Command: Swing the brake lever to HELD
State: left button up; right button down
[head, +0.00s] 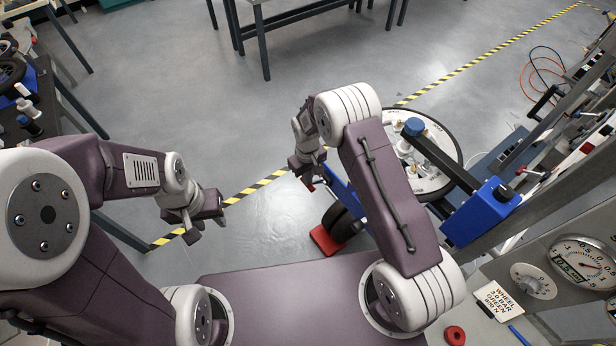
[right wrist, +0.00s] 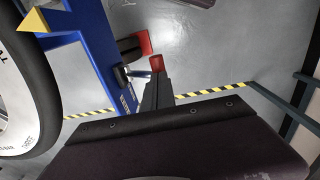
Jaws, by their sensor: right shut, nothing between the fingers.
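The brake lever's red grip (right wrist: 157,63) shows just beyond my right fingertips in the right wrist view, beside the blue frame (right wrist: 92,45). Its black mount (right wrist: 121,77) is on the frame's side; the label there is too small to read. In the head view a small red end (head: 309,186) shows below my right gripper (head: 303,168). My right gripper is shut and empty, its dark fingers (right wrist: 157,92) pointing at the red grip; I cannot tell if they touch. My left gripper (head: 190,225) hangs far to the left, away from the lever; its jaw opening is unclear.
A large wheel (head: 440,165) stands on the rig to the right of my right arm, with a blue block (head: 482,212) on a bar beside it. A red chock (head: 326,240) is by a black tyre on the floor. A gauge panel (head: 580,262) is at right. Floor between my grippers is clear.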

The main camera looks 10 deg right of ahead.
jog(key=shift+s+a+f+h+b, duration=0.15)
jog(key=shift+a+f+h+b, duration=0.15)
jog(key=shift+f+b, duration=0.25)
jog(key=s+a+f+t+h+b, duration=0.1)
jog(key=a+f+t+h+b, duration=0.2)
jog(key=f+h+b, duration=0.5)
jog(key=f+t+b, duration=0.1)
jog(key=b, duration=1.2)
jog(key=shift+s+a, duration=0.15)
jog(key=shift+s, duration=0.2)
jog(key=shift+r, duration=0.15)
jog(key=shift+r, duration=0.7)
